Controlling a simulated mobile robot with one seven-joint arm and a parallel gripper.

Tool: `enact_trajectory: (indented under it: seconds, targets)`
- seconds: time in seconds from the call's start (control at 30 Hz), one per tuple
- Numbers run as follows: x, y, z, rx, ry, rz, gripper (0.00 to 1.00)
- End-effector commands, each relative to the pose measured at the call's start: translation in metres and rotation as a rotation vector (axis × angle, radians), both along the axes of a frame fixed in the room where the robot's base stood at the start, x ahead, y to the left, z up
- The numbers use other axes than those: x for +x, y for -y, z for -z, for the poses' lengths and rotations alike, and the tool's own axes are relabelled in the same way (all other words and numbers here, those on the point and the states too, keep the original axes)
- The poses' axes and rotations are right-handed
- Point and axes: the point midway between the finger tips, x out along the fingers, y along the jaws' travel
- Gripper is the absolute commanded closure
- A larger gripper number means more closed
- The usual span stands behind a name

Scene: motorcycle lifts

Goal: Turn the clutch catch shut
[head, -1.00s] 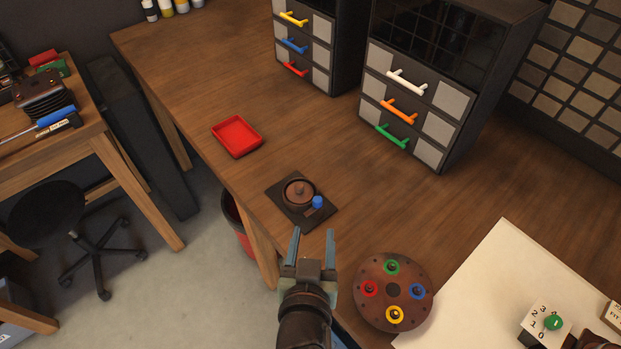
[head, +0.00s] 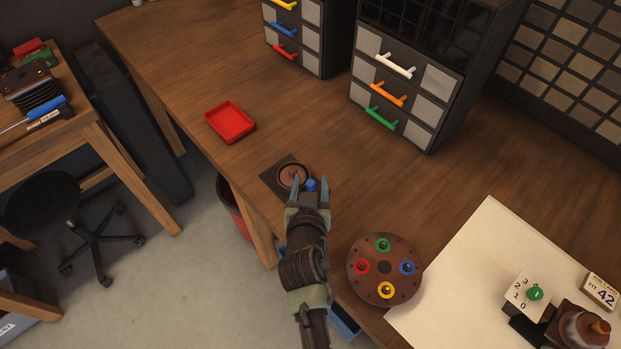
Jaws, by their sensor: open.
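The clutch (head: 292,174) is a round brown part with a centre knob, on a dark square plate (head: 271,183) near the table's front edge. A blue knob (head: 310,185), which looks like the catch, sits at the clutch's right side. My gripper (head: 311,183) is open, with one blue-grey finger on each side of the blue knob. I cannot tell whether the fingers touch it. The fingers and wrist hide the plate's right and near parts and any lever under the knob.
A red tray (head: 230,122) lies to the left. A round brown disc (head: 385,269) with coloured rings is at the right, close to my arm. Drawer units (head: 405,80) stand behind. A white sheet (head: 462,265) lies at far right. The tabletop between tray and drawers is clear.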

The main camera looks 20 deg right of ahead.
Motion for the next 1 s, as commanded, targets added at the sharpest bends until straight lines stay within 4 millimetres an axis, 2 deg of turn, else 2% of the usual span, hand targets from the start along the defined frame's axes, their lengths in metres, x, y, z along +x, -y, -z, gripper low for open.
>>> enact_trajectory:
  seconds: [0.43,0.73,0.77,1.0]
  targets:
    - [0.0065,0.0030,0.0029,0.001,0.000,0.000,0.44]
    - [0.0063,0.0028,0.0029,0.001,0.000,0.000,0.97]
    - [0.0063,0.0028,0.0029,0.001,0.000,0.000,1.00]
    - [0.0063,0.0027,0.0031,0.000,0.000,0.001,1.00]
